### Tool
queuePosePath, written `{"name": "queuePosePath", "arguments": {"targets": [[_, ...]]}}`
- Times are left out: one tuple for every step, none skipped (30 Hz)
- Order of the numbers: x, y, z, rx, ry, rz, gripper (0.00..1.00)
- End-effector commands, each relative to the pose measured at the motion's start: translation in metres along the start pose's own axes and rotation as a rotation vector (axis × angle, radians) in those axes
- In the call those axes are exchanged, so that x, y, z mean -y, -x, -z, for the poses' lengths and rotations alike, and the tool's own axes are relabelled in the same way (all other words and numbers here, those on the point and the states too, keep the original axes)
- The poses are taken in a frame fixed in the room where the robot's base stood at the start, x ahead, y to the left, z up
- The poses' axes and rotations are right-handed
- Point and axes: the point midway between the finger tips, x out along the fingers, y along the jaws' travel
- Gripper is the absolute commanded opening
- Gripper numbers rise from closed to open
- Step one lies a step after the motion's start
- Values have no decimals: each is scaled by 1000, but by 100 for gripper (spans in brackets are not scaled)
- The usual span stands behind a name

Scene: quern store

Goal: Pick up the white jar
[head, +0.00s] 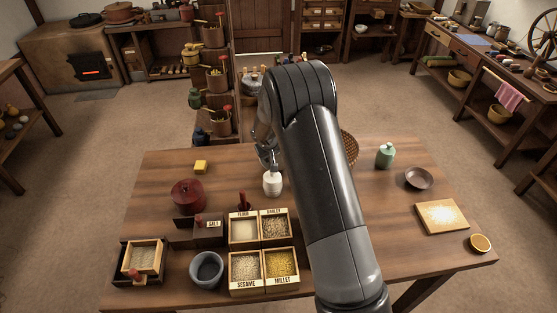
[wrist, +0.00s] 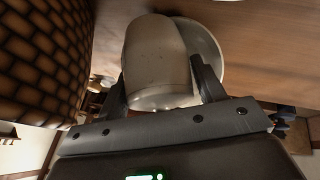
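The small white jar (head: 272,184) stands upright near the middle of the wooden table, just behind the grain boxes. My gripper (head: 268,160) comes down over it from behind, and my arm hides part of the table to the right. In the wrist view the pale jar (wrist: 157,62) fills the space between the two fingers of my gripper (wrist: 158,80), one on each side. The fingers are spread apart about the jar's width. Whether both touch it I cannot tell. A pale round rim shows behind the jar in the wrist view.
Labelled grain boxes (head: 264,259) stand in front of the jar. The red pot (head: 188,195) and yellow block (head: 201,167) are to the left. A woven basket (head: 349,148) is partly behind my arm and looms in the wrist view (wrist: 40,55). A green jar (head: 385,155) stands to the right.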

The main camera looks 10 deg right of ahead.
Motion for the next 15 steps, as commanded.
{"name": "queuePosePath", "arguments": {"targets": [[0,0,0,0,0,0,58],[0,0,0,0,0,0,56],[0,0,0,0,0,0,53],[0,0,0,0,0,0,50],[0,0,0,0,0,0,48],[0,0,0,0,0,0,45],[0,0,0,0,0,0,42],[0,0,0,0,0,0,40],[0,0,0,0,0,0,36],[0,0,0,0,0,0,34],[0,0,0,0,0,0,32],[0,0,0,0,0,0,28],[0,0,0,0,0,0,26],[0,1,1,-1,0,0,23],[0,1,1,-1,0,0,20]]}}
